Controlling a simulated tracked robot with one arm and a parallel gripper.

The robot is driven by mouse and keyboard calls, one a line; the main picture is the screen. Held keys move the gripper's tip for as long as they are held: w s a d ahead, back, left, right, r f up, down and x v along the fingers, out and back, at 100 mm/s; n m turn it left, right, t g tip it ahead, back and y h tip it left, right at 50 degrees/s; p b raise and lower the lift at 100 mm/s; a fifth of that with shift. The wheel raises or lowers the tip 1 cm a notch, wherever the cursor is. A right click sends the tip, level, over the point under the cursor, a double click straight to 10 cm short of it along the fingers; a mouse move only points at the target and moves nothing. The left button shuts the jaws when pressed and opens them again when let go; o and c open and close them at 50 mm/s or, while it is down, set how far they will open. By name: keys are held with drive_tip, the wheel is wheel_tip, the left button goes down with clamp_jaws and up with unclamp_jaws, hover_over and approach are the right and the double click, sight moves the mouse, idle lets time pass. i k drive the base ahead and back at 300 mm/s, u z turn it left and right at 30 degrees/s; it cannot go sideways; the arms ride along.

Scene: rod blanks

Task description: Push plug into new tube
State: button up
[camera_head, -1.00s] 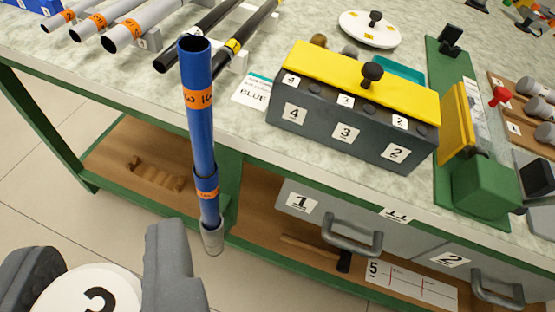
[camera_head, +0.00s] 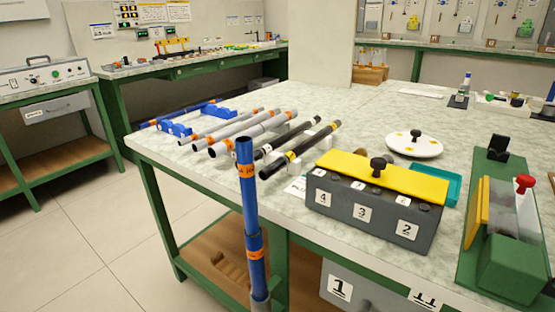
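A blue tube (camera_head: 250,205) with orange bands stands nearly upright in front of the workbench's front edge. Its open, dark top end points up. A wider blue collar (camera_head: 254,243) with an orange band is lower on it, and a grey end piece (camera_head: 260,303) shows at the bottom picture edge. What holds the tube below is out of the picture. My gripper is not in view. I cannot make out a plug for certain.
Grey tubes (camera_head: 238,133) and black rods (camera_head: 300,148) lie on the bench (camera_head: 380,150). A dark box (camera_head: 375,210) with a yellow lid (camera_head: 385,175) stands right of the blue tube. A green fixture (camera_head: 505,265) is farther right. Open floor (camera_head: 70,240) is left.

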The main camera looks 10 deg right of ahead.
sight(245, 157)
drive_tip(key=z, duration=0.5)
drive_tip(key=i, duration=1)
drive_tip(key=u, duration=0.05)
